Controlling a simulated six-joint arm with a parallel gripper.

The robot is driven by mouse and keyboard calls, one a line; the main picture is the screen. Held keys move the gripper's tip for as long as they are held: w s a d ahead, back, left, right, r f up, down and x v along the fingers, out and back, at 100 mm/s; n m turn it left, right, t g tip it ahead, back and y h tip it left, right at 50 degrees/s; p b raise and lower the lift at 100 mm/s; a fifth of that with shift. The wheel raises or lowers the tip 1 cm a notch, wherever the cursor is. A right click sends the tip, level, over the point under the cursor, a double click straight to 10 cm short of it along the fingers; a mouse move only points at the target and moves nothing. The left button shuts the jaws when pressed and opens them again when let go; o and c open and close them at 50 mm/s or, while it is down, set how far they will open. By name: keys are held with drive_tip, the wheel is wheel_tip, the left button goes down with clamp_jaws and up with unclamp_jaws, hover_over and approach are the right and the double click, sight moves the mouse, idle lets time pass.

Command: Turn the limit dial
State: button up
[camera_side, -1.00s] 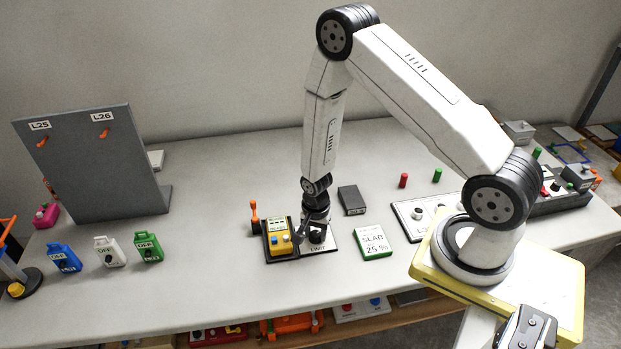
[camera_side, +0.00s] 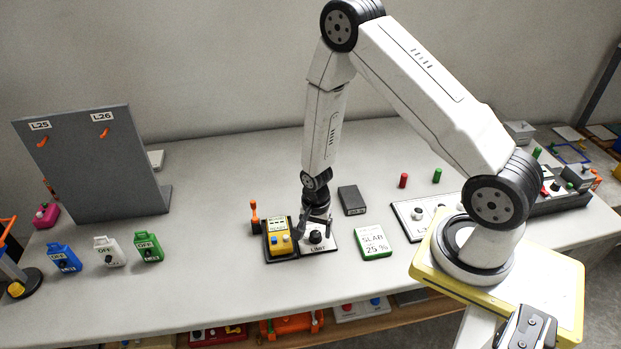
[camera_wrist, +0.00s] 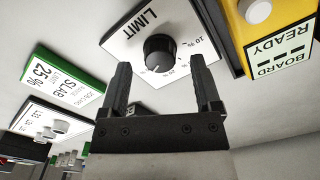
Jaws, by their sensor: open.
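The limit dial is a black knob (camera_wrist: 160,52) on a white plate marked LIMIT (camera_wrist: 122,42) with percent marks around it. In the side view the knob (camera_side: 316,237) stands on its plate just beside the yellow unit. My gripper (camera_wrist: 162,85) is open; in the wrist view its two dark fingers point toward the knob, one to each side of it in the picture. In the side view my gripper (camera_side: 315,222) is right above the dial, and I cannot tell whether it touches. A card reading SLAB 25 % (camera_side: 373,241) lies to the right of the dial.
A yellow unit marked BOARD READY (camera_side: 279,238) sits directly left of the dial. An orange-handled lever (camera_side: 255,217) and a dark grey box (camera_side: 351,200) are close by. A grey panel (camera_side: 95,165) stands at the left. The table's front middle is clear.

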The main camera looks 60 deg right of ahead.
sight(315, 234)
drive_tip(key=shift+r, duration=3.1)
drive_tip(key=shift+r, duration=0.1)
drive_tip(key=shift+a+r+n, duration=0.15)
drive_tip(key=shift+r+n, duration=0.25)
drive_tip(key=shift+r, duration=0.15)
drive_tip(key=s+a+r+n+t, duration=0.1)
drive_tip(key=s+a+r+n, duration=0.1)
drive_tip(key=r+n, duration=0.5)
drive_tip(key=s+a+r+n+t, duration=0.1)
drive_tip(key=s+a+r+n, duration=0.2)
drive_tip(key=r+n, duration=0.4)
drive_tip(key=shift+s+a+r+t, duration=0.3)
drive_tip(key=shift+s+r, duration=0.1)
drive_tip(key=shift+r, duration=0.35)
